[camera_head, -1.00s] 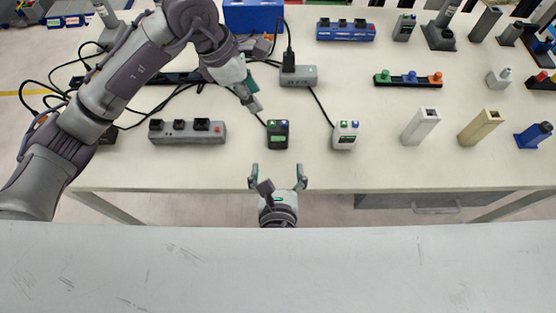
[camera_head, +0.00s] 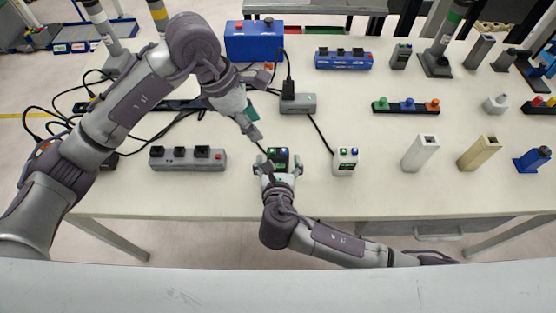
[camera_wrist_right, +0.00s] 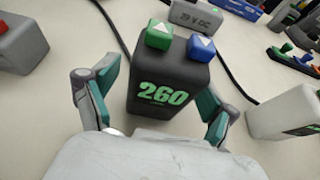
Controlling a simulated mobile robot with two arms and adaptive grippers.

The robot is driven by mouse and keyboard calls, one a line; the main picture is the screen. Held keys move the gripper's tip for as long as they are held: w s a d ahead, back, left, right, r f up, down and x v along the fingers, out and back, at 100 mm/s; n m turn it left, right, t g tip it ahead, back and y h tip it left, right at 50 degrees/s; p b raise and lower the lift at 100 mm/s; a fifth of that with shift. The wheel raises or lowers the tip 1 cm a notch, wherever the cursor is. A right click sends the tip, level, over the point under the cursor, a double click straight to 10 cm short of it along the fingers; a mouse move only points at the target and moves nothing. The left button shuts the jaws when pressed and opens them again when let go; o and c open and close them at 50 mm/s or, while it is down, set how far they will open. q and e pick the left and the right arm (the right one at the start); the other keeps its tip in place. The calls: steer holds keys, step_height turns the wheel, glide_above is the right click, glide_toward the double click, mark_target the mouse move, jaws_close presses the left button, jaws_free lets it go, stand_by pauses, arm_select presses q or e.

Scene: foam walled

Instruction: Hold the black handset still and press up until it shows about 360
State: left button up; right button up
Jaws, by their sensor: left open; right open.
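The black handset (camera_head: 279,155) stands on the table. In the right wrist view the handset (camera_wrist_right: 165,100) shows 260 in green digits. On its top are a green button (camera_wrist_right: 159,35) with an up arrow and a blue button (camera_wrist_right: 201,47) with a down arrow. My right gripper (camera_head: 277,165) is open, with one finger on each side of the handset; gaps show between the fingers (camera_wrist_right: 155,103) and its sides. My left gripper (camera_head: 256,139) is open by a narrow gap at most, just above and left of the handset, its tips apart from the buttons.
A white handset (camera_head: 345,160) stands to the right. A grey box with black knobs (camera_head: 188,159) is to the left. A grey 19 V DC supply (camera_head: 298,104) with black cables lies behind. White and beige posts (camera_head: 421,152) stand farther right.

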steer(key=shift+c, duration=0.3)
arm_select(q)
steer(key=shift+c, duration=0.2)
arm_select(e)
steer(key=c, duration=1.3)
arm_select(q)
jaws_close()
